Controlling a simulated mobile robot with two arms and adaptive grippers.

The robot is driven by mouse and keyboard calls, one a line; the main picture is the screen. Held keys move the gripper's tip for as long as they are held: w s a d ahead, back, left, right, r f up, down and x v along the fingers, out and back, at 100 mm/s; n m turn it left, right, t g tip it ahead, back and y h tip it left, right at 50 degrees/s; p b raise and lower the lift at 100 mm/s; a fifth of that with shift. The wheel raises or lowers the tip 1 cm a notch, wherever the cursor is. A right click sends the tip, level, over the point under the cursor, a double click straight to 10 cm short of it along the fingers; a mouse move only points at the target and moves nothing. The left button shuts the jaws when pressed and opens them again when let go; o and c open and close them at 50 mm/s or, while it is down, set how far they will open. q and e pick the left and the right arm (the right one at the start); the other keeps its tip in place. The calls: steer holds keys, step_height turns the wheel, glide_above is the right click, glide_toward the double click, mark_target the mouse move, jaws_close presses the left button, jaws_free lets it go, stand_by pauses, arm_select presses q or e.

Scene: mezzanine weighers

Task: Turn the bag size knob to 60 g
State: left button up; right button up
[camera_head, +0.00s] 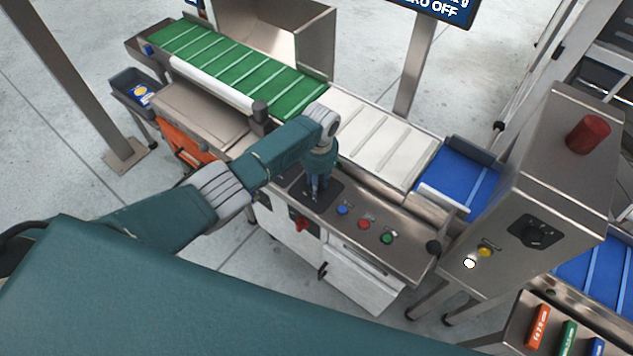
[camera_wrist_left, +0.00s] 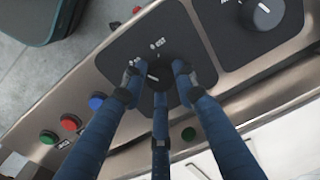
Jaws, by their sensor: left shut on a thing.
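A black knob (camera_wrist_left: 160,75) with a white pointer line sits on a dark dial plate (camera_wrist_left: 128,58) with small white labels, too small to read surely. The pointer line is toward the left side of the knob in the left wrist view. My left gripper (camera_wrist_left: 157,80) is shut on this knob, its blue fingers around it. In the head view my left gripper (camera_head: 316,188) reaches down onto the same dark plate (camera_head: 332,197) on the steel control panel, and hides the knob. My right gripper is not in view.
A second knob (camera_wrist_left: 263,14) on its own dark plate sits close by at upper right. Blue (camera_head: 342,209), red (camera_head: 364,224) and green (camera_head: 387,238) buttons lie right of my gripper. A red rotary switch (camera_head: 299,224) is below. A steel cabinet (camera_head: 530,190) stands right.

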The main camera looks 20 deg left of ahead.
arm_select(q)
steer(key=shift+w+d+r, duration=0.1)
steer(key=shift+w, duration=0.05)
steer(key=o, duration=1.1)
steer(key=shift+o, duration=0.2)
step_height(320, 180, up, 12)
steer(key=shift+d, duration=0.2)
